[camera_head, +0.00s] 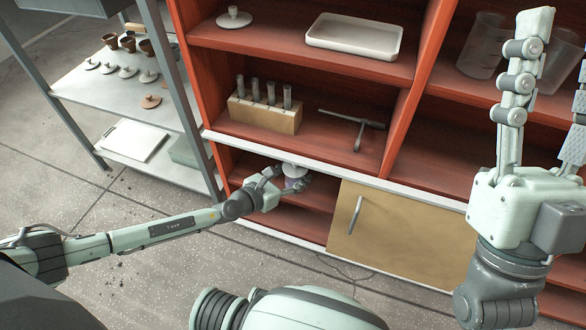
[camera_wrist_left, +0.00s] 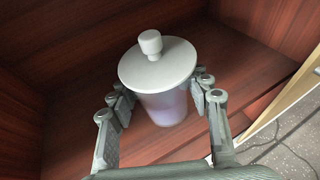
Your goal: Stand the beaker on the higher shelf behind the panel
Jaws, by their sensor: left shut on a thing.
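The beaker is a translucent purplish vessel under a round white lid with a knob. It shows upright in the left wrist view (camera_wrist_left: 165,107), and small in the head view (camera_head: 295,183). My left gripper (camera_head: 282,184) is shut on it, a finger on each side, inside the lower opening of the red cabinet. I cannot tell whether the beaker touches the shelf board. The tan panel (camera_head: 390,235) with a vertical handle stands right of the opening and hides the space behind it. My right gripper (camera_head: 560,45) is raised at the right, fingers apart, empty.
Cabinet shelves above hold a white tray (camera_head: 354,36), a wooden rack of tubes (camera_head: 264,113), a dark T-shaped tool (camera_head: 355,124) and clear glasses (camera_head: 482,45). A pale ledge (camera_head: 320,175) runs above the opening. A metal rack (camera_head: 115,85) with small pots stands left.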

